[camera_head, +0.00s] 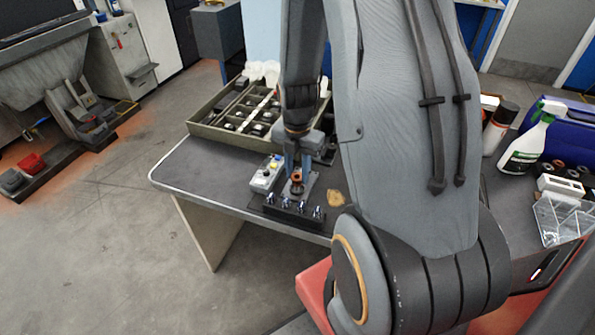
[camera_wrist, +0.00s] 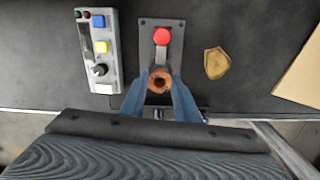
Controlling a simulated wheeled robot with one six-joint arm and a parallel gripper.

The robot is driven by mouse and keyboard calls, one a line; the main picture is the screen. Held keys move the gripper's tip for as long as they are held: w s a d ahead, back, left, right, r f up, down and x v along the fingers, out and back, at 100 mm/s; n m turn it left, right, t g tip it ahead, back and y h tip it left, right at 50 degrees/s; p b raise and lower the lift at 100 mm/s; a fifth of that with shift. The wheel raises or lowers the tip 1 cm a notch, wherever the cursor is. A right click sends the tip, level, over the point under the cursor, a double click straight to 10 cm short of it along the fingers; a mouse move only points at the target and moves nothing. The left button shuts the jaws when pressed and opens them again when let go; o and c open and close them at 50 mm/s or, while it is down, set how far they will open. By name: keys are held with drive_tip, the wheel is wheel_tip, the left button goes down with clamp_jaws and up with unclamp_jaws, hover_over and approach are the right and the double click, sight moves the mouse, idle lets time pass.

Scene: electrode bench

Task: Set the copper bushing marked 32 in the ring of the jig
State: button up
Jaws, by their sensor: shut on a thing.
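The copper bushing (camera_wrist: 160,79) is between the blue fingertips of my gripper (camera_wrist: 160,86), which is shut on it. In the head view the bushing (camera_head: 297,187) shows as a small copper-brown spot below my gripper (camera_head: 298,170). Its hole faces up in the wrist view; no marking can be read. The jig is a dark grey plate (camera_wrist: 147,38) with a red round knob (camera_wrist: 162,36) at its far end. The bushing is over the near end of this plate. The jig's ring is hidden by the bushing and fingers, so I cannot tell whether the bushing sits in it.
A grey control box (camera_wrist: 99,50) with buttons stands close to the left of the jig. A brown flat piece (camera_wrist: 216,62) lies to the right. A compartment tray (camera_head: 205,128) is behind. A black strip with several shiny pegs (camera_head: 293,212) lies in front, near the table edge.

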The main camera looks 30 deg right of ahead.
drive_tip(key=shift+f+b, duration=0.65)
drive_tip(key=shift+f, duration=0.7)
drive_tip(key=o, duration=1.2)
drive_tip(key=shift+r, duration=0.1)
wheel_tip(320, 180, up, 8)
drive_tip(key=shift+f+b, duration=0.15)
drive_tip(key=shift+b, duration=0.4)
wheel_tip(320, 180, up, 5)
drive_tip(key=p, duration=0.4)
drive_tip(key=shift+p, duration=0.35)
